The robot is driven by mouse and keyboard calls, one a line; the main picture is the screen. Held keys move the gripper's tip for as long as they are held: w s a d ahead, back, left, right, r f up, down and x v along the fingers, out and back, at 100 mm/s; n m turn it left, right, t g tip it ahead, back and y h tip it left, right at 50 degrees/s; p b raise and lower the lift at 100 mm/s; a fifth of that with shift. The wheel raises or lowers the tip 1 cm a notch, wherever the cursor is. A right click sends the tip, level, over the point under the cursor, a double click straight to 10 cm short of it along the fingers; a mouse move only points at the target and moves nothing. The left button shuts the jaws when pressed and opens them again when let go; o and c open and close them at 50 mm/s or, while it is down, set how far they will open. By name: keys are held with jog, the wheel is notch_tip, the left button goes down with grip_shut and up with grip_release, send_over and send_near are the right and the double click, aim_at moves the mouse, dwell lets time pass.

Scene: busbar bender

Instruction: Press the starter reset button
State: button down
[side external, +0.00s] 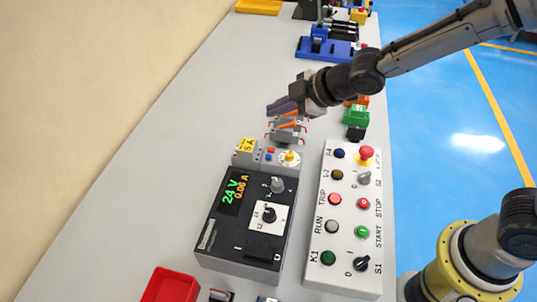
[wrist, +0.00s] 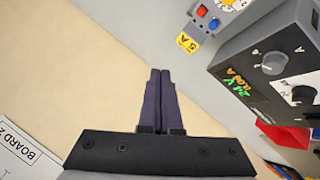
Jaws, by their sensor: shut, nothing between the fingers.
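The starter is a small grey module (side external: 283,160) behind the black power supply, with a yellow-and-white dial, a red button and a blue button (side external: 268,157). In the wrist view the blue button (wrist: 214,24) and red button (wrist: 202,11) show at the top, right of my fingers; neither button carries a readable label. My gripper (side external: 270,107) is shut and empty, its dark purple fingers side by side. In the side view it appears beyond the starter, apart from it. In the wrist view the fingertips (wrist: 160,72) have bare surface ahead of them.
The black power supply (side external: 207,250) reads 24 V. A white control panel (side external: 342,290) with several buttons stands right of it. Terminal blocks with orange levers (side external: 289,126) lie below my gripper. A red bin (side external: 170,286) is at the front. The table's left part is clear.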

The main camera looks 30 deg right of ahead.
jog(key=shift+s+a+f, duration=0.35)
jog(key=shift+a+f, duration=0.25)
jog(key=shift+f, duration=0.1)
send_over(273, 160)
jog(key=shift+f, duration=4.35)
jog(key=shift+f, duration=0.15)
jog(key=shift+f, duration=0.3)
jog(key=shift+f, duration=0.4)
jog(key=shift+r, duration=0.15)
jog(key=shift+s+r, duration=0.1)
jog(key=shift+r, duration=0.6)
